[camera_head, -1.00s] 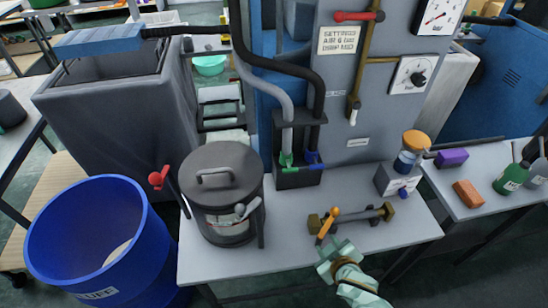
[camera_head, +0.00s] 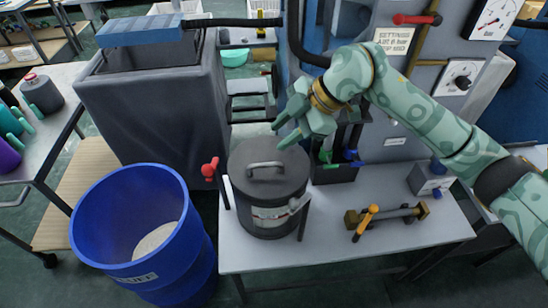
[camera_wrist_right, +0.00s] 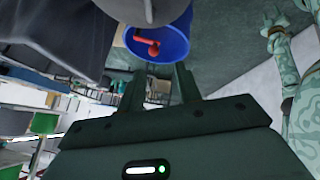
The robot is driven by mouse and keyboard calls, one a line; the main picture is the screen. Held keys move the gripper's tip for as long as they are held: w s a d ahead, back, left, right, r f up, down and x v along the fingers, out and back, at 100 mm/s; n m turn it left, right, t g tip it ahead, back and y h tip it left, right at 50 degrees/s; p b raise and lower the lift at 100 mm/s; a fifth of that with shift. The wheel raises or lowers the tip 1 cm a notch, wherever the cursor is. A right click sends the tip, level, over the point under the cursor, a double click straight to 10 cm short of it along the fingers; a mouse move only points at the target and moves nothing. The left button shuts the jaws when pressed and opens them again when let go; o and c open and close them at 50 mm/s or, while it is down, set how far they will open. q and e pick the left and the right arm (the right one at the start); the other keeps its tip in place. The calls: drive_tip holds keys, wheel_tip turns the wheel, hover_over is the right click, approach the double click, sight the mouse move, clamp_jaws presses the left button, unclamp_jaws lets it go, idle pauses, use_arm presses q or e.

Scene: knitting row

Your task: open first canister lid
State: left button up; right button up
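The canister (camera_head: 268,212) is a dark grey cylinder with a pale window band, standing on the light table. Its round grey lid (camera_head: 255,183) lies shut on top, with a bar handle (camera_head: 265,166). A lever with a grey knob (camera_head: 294,204) sits at its front right, and a red-knobbed lever (camera_head: 210,168) stands at its left. My right gripper (camera_head: 280,135) is open and empty, above and behind the lid and apart from the handle. Its two spread fingers show in the right wrist view (camera_wrist_right: 157,80), with a grey rounded edge beyond. My left gripper is out of view.
A blue bin (camera_head: 145,240) stands left of the table, with a grey tank (camera_head: 150,110) behind it. A black holder with green and blue clips (camera_head: 335,172) is behind the canister's right. A brass-ended bar with an orange handle (camera_head: 370,217) lies right on the table.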

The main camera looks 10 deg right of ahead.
drive_tip(key=w+d+m+h, duration=0.2)
drive_tip(key=d, duration=0.2)
drive_tip(key=b, duration=0.3)
approach(274, 165)
drive_tip(key=shift+m+t+h, duration=0.3)
drive_tip(key=x, duration=0.4)
drive_tip(key=a+x, duration=0.1)
drive_tip(key=x, duration=0.3)
drive_tip(key=shift+a+r, duration=0.1)
drive_tip(key=shift+r, duration=0.05)
clamp_jaws()
